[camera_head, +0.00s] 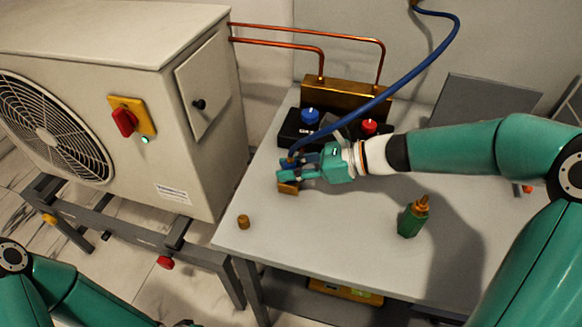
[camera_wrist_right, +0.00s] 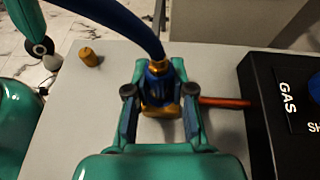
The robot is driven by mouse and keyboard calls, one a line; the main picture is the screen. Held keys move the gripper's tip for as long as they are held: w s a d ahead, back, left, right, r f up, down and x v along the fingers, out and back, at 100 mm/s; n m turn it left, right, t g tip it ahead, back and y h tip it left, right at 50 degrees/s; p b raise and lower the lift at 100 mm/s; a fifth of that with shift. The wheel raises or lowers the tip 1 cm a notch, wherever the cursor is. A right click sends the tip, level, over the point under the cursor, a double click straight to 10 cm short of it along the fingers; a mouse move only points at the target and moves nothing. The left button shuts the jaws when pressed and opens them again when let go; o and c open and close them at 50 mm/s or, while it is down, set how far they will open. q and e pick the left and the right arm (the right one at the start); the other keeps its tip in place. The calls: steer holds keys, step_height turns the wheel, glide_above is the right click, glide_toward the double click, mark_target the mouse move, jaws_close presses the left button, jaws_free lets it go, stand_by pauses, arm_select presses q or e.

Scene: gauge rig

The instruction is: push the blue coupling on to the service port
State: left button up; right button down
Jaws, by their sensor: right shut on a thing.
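The blue coupling (camera_wrist_right: 157,84) is on the end of the blue hose (camera_head: 405,75), with a brass collar at its top. My right gripper (camera_head: 292,171) is shut on it above the table; in the wrist view both fingers (camera_wrist_right: 157,92) flank it. A brass piece (camera_head: 288,187) shows just below the fingers, and brass also shows under the coupling in the wrist view. A copper-coloured stub (camera_wrist_right: 225,102) runs from the black valve block toward that brass. The fingers hide where it ends, so I cannot tell whether the coupling is seated on the service port. My left gripper is out of view.
The black valve block (camera_head: 292,130) with blue (camera_head: 310,116) and red (camera_head: 369,127) knobs stands behind the gripper. A green bottle (camera_head: 412,218) stands right. The table's front middle is clear.

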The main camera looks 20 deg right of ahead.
steer(key=shift+f+b, duration=0.2)
steer(key=shift+b, duration=0.1)
stand_by(0.6)
steer(key=c, duration=0.6)
jaws_free()
steer(key=shift+r, duration=0.1)
steer(key=shift+d, duration=0.1)
